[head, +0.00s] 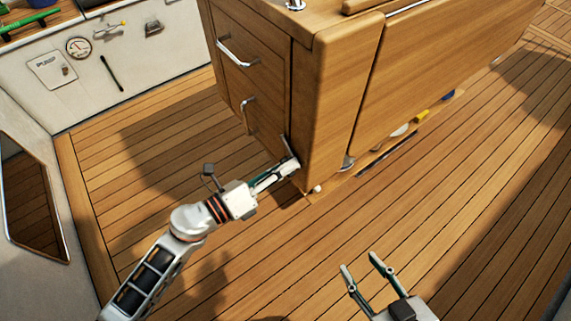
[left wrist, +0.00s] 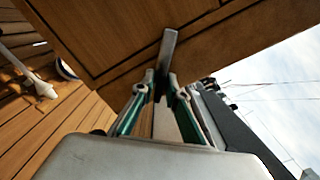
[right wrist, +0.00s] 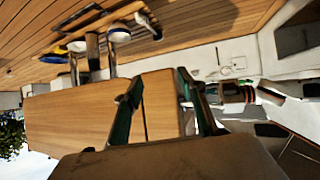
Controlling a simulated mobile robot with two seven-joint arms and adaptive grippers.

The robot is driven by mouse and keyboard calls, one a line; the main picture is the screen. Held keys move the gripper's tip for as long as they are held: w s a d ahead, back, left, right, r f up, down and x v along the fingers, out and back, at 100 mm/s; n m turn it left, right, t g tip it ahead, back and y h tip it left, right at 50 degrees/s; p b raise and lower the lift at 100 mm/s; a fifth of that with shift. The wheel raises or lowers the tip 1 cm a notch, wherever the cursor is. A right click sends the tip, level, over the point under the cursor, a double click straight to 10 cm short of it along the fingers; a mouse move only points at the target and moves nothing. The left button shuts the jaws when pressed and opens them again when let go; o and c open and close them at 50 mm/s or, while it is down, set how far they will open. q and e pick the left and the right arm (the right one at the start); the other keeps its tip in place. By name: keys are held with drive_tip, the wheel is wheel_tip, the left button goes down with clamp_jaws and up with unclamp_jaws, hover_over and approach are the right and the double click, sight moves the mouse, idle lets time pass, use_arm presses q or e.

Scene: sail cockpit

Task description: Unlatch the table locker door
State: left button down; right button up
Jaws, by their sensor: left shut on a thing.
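The wooden table locker (head: 330,110) stands on the deck with its end face towards the left. That face carries a lower door panel (head: 265,128) with a metal handle (head: 247,113); the panel looks closed. A thin metal latch lever (head: 287,147) sits at its lower corner. My left gripper (head: 291,166) is shut on this lever. In the left wrist view, the latch lever (left wrist: 168,48) rises from between the fingertips (left wrist: 158,80) against the wood. My right gripper (head: 361,264) is open and empty above the deck, apart from the table; its spread fingers show in the right wrist view (right wrist: 155,82).
An upper drawer handle (head: 235,54) sticks out of the same face. A yellow item (head: 421,115) and other small things lie under the table. A white bulkhead with a gauge (head: 78,47) stands at the back left. The deck (head: 470,200) right of the table is clear.

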use_arm(q)
drive_tip(key=shift+f+m, duration=0.25)
drive_tip(key=shift+m, duration=0.25)
drive_tip(key=shift+s+m+b, duration=0.1)
drive_tip(key=shift+m+b, duration=0.35)
drive_tip(key=shift+m, duration=0.45)
drive_tip(key=m, duration=0.2)
drive_tip(key=shift+m+b, duration=0.4)
drive_tip(key=shift+r+m, duration=0.1)
drive_tip(key=shift+m, duration=0.6)
drive_tip(key=shift+m+b, duration=0.45)
drive_tip(key=shift+m, duration=0.25)
drive_tip(key=shift+r+m, duration=0.1)
drive_tip(key=shift+m, duration=0.6)
use_arm(e)
drive_tip(key=shift+w+a+r+m+t+y, duration=0.2)
drive_tip(key=shift+w+a+r+y, duration=0.1)
drive_tip(key=shift+a+r, duration=0.3)
drive_tip(key=shift+w+a+r+m+t+y, duration=0.2)
drive_tip(key=shift+w+a+r, duration=0.15)
drive_tip(key=shift+a, duration=0.3)
drive_tip(key=shift+a+r, duration=0.1)
